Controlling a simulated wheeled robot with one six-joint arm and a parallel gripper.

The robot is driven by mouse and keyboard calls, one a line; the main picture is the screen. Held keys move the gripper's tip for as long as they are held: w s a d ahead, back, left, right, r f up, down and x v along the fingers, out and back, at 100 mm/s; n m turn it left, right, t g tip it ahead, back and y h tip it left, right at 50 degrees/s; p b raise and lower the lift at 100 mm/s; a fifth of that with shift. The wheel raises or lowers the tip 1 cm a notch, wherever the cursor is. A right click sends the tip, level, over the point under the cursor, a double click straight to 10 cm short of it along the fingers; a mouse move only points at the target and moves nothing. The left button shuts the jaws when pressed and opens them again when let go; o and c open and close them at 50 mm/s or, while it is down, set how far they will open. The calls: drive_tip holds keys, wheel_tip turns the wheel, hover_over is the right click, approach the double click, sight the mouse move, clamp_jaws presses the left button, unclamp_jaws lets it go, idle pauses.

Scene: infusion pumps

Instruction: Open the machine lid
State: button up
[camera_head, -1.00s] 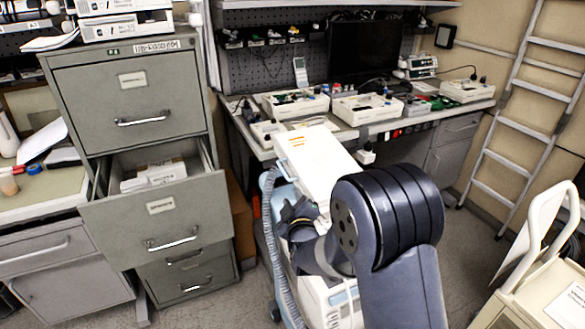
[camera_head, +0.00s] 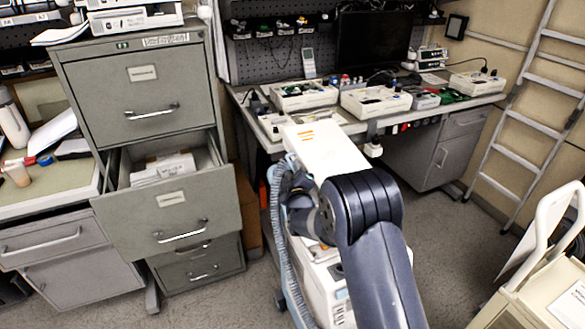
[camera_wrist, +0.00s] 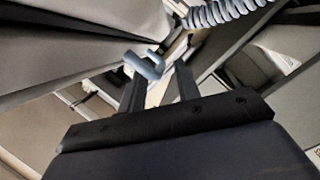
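The machine (camera_head: 335,290) is a white wheeled unit in the middle of the head view. Its white lid (camera_head: 325,148) is a broad slanting panel with orange marks, partly hidden by my arm. My gripper is mostly hidden behind my arm in the head view, beside the machine under the lid's near edge. In the wrist view my gripper (camera_wrist: 160,82) has two dark fingers standing apart. A blue-grey hook-shaped part (camera_wrist: 145,64) shows close to the left fingertip; I cannot tell whether they touch. A large pale panel fills the upper left of the wrist view.
A ribbed grey hose (camera_head: 278,240) runs down the machine's left side. A filing cabinet (camera_head: 140,75) with an open drawer (camera_head: 165,215) stands to the left. A workbench with several white units (camera_head: 375,102) is behind. A cream cart (camera_head: 530,300) stands at the right, with bare floor between.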

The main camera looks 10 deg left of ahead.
drive_tip(key=shift+w+a, duration=0.2)
drive_tip(key=shift+w, duration=0.3)
drive_tip(key=shift+c, duration=0.4)
clamp_jaws()
